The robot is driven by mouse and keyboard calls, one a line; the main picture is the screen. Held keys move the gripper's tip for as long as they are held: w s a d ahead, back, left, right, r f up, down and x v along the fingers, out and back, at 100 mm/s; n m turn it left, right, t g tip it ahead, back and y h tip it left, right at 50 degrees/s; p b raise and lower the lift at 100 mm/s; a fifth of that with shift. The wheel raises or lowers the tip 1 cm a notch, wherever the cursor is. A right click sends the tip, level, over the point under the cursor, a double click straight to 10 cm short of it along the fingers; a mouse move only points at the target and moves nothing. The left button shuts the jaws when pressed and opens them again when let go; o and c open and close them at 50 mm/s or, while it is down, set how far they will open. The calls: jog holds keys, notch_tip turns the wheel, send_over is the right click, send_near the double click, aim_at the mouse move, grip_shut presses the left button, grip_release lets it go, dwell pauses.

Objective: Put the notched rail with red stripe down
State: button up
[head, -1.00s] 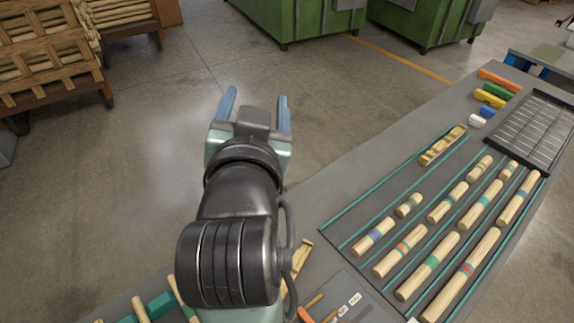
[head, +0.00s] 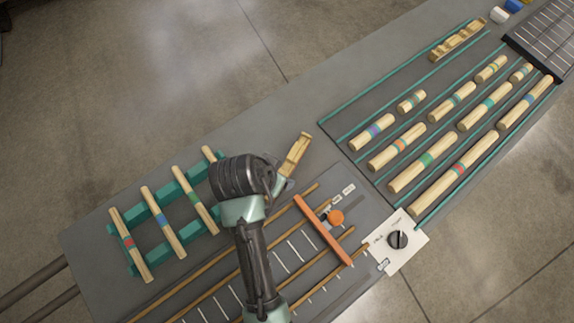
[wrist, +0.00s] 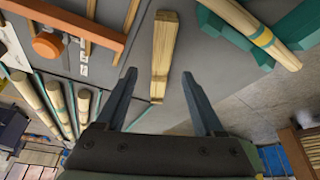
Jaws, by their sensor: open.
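A notched wooden rail (head: 295,155) lies on the grey bench, just beyond the end of my arm in the head view. It also shows in the wrist view (wrist: 164,45), between and beyond my fingertips. I cannot make out a red stripe on it. My gripper (wrist: 158,74) is open, its two dark fingers apart on either side of the rail's near end and not closed on it. In the head view my own wrist hides most of the gripper. Another notched rail (head: 458,40) lies in the far lane of the striped mat, with no stripe I can make out.
Striped dowels rest across a teal rack (head: 163,220) at left. More striped dowels lie on the lined mat (head: 345,115) at right. An orange bar (head: 322,230) and orange knob (head: 336,217) sit on the marked panel beside the rail. Bare bench lies behind the rail.

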aim_at(288, 168)
jog(key=shift+p+x, duration=0.3)
jog(key=shift+x, duration=2.4)
jog(key=shift+a, duration=0.1)
grip_shut()
